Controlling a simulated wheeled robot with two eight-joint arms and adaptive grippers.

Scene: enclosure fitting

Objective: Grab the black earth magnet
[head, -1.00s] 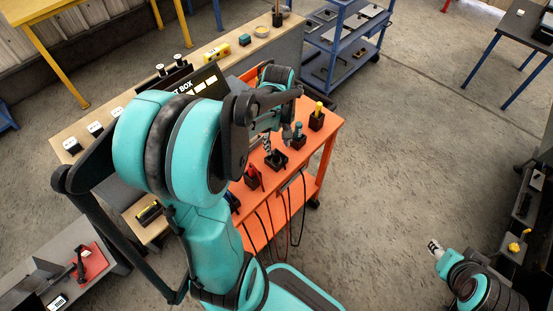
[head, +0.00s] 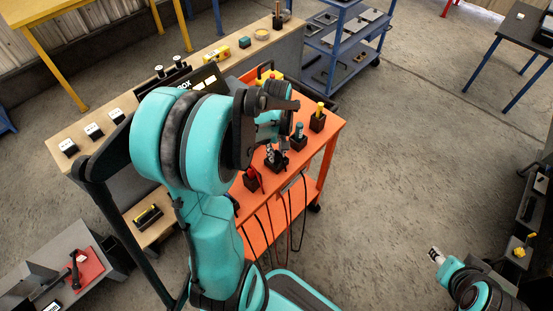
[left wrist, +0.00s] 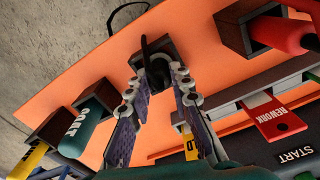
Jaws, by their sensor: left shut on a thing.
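The black earth magnet (left wrist: 152,62) is a dark piece with a thin black cable, in a square dark holder on the orange cart top in the left wrist view. My left gripper (left wrist: 157,84) has its fingers on either side of it and is shut on it. In the head view my left gripper (head: 271,152) points down at the dark holder (head: 279,165); the magnet itself is hidden there. The magnet still appears in its holder. My right gripper (head: 434,251) is far off at the lower right, and its opening is too small to judge.
The orange cart (head: 325,140) holds neighbouring holders with a teal tool (head: 299,130), a yellow tool (head: 320,108) and a red tool (head: 254,178). Cables hang from its front edge. A wooden bench (head: 215,62) stands behind. The floor right of the cart is clear.

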